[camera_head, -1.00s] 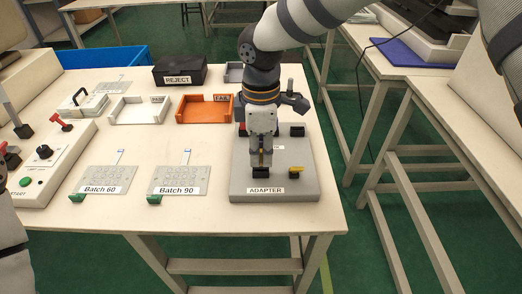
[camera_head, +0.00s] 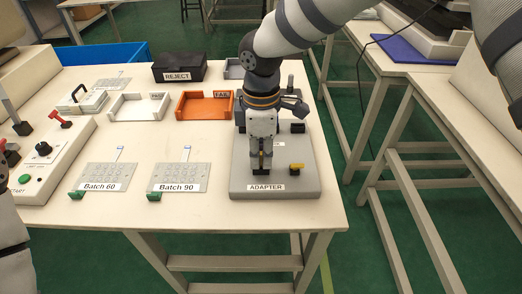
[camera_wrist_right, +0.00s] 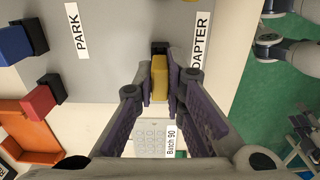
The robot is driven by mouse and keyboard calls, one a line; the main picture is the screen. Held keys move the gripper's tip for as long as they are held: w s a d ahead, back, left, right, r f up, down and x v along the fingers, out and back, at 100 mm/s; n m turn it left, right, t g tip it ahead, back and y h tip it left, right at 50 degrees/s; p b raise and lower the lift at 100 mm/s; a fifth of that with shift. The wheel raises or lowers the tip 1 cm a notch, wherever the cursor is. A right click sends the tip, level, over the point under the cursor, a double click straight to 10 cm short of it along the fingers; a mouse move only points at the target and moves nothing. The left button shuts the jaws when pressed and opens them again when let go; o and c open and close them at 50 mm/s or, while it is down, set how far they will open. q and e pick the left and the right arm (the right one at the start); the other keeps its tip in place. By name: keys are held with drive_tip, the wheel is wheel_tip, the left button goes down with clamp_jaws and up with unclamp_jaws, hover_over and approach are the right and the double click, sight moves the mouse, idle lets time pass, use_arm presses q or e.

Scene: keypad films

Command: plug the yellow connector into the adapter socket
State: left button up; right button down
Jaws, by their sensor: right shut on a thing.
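My right gripper (camera_head: 261,166) points down over the front of the grey adapter board (camera_head: 225,186) and is shut on the yellow connector. In the right wrist view the yellow connector (camera_wrist_right: 159,80) sits between the two fingers (camera_wrist_right: 159,92), its far end at the black adapter socket (camera_wrist_right: 159,47). The socket (camera_head: 261,171) shows just below the fingertips in the head view. I cannot tell how deep the connector sits in it. My left gripper is out of view.
A yellow-and-black piece (camera_head: 297,168) sits right of the socket. Red (camera_wrist_right: 38,103) and blue (camera_wrist_right: 15,45) blocks stand near the PARK label. The Batch 90 keypad film (camera_head: 180,175) lies left of the board; an orange tray (camera_head: 205,106) is behind it.

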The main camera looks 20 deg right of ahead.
sight(261, 153)
drive_tip(key=shift+f, duration=0.35)
drive_tip(key=c, duration=1.6)
unclamp_jaws()
wheel_tip(261, 153, up, 12)
